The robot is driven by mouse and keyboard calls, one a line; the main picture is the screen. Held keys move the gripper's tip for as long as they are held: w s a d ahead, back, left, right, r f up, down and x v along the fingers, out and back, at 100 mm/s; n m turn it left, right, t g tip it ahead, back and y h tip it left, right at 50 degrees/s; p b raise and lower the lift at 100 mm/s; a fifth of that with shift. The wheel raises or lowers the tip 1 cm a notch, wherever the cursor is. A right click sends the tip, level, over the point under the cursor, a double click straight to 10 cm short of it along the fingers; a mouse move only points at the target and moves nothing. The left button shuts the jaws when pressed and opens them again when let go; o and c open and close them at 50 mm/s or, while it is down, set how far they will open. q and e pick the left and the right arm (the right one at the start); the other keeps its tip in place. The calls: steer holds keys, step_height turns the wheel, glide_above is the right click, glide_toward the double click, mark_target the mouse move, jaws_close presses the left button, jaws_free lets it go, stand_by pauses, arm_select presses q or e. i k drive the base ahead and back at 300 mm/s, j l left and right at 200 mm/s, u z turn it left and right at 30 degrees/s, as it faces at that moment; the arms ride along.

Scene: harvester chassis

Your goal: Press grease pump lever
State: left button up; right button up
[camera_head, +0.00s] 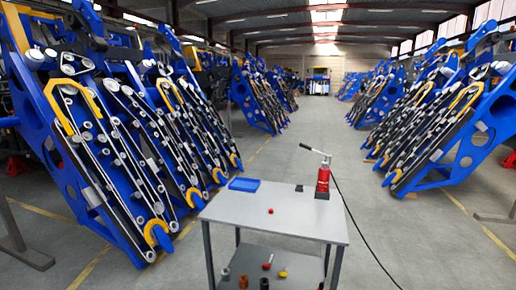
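The red grease pump (323,178) stands upright at the back right of the grey table. Its lever (318,152) rises from the pump's top and slants up to the left, ending in a dark handle. A dark hose (355,222) seems to start near the pump and runs down along the floor to the right. Neither of my grippers is in view, so I cannot see their state.
The grey table (260,219) carries a blue tray (244,184), a small dark block (299,188) and a small red piece (270,211). Several small parts lie on its lower shelf. Blue harvester frames (125,165) line both sides. The middle aisle is clear.

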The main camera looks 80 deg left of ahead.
mark_target(301, 144)
steer(key=u, duration=2.2)
steer(key=i+j+u, duration=0.1)
steer(key=i+j, duration=0.2)
steer(key=i+j+u, duration=0.1)
steer(key=i+j, duration=0.2)
steer(key=i, duration=0.25)
steer(key=i+j+u, duration=0.15)
steer(key=i, duration=0.3)
steer(key=i+j+u, duration=0.1)
steer(key=i+j, duration=0.2)
steer(key=i, duration=0.15)
